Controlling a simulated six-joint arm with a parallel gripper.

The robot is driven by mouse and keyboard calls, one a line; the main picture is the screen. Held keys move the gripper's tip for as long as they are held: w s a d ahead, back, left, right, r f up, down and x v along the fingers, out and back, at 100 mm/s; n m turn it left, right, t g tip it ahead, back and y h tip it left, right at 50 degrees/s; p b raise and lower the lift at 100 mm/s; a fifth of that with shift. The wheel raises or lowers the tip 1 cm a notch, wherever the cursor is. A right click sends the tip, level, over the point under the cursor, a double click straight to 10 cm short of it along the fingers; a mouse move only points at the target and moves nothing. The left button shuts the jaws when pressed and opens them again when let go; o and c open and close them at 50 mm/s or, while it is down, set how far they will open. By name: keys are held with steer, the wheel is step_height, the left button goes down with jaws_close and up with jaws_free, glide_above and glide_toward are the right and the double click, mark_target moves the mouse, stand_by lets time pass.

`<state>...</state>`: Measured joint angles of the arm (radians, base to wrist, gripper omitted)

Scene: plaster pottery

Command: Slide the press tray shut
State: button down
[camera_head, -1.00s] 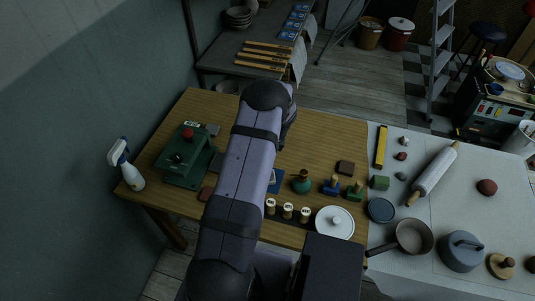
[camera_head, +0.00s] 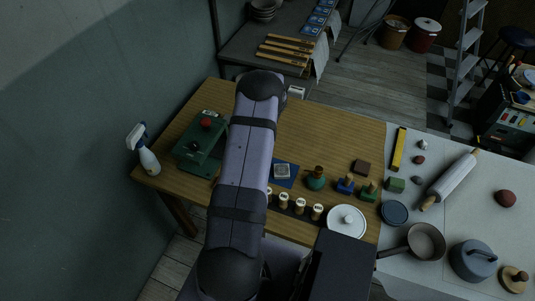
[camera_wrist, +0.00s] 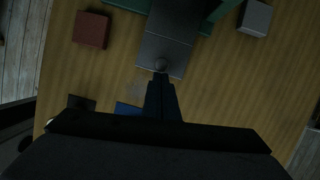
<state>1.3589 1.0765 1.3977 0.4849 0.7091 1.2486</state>
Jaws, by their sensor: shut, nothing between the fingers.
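The green press (camera_head: 199,149) with a red knob on top stands at the left of the wooden table. In the wrist view, its green frame (camera_wrist: 222,8) is at the top edge. The grey press tray (camera_wrist: 163,48) sticks out of it toward my gripper, with a small round knob (camera_wrist: 160,65) at its near end. My gripper (camera_wrist: 161,78) is shut and empty, its tips right by the knob; I cannot tell whether they touch it. In the head view, my arm hides the gripper and the tray.
A red-brown block (camera_wrist: 91,30) and a grey block (camera_wrist: 255,18) lie on either side of the tray. A spray bottle (camera_head: 143,150) stands at the left edge.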

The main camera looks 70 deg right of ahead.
steer(key=w, duration=0.5)
steer(key=shift+w+b, duration=0.35)
steer(key=shift+b, duration=0.05)
steer(key=shift+w, duration=0.2)
steer(key=shift+w+r, duration=0.1)
steer(key=shift+s+d+r, duration=0.1)
steer(key=shift+s, duration=0.4)
steer(key=s, duration=0.4)
steer(key=shift+d+r+p, duration=0.3)
steer(key=shift+r+p, duration=0.05)
steer(key=shift+p, duration=0.05)
steer(key=b+v, duration=0.3)
steer(key=v, duration=0.6)
steer(key=shift+r, duration=0.3)
steer(key=shift+a, duration=0.1)
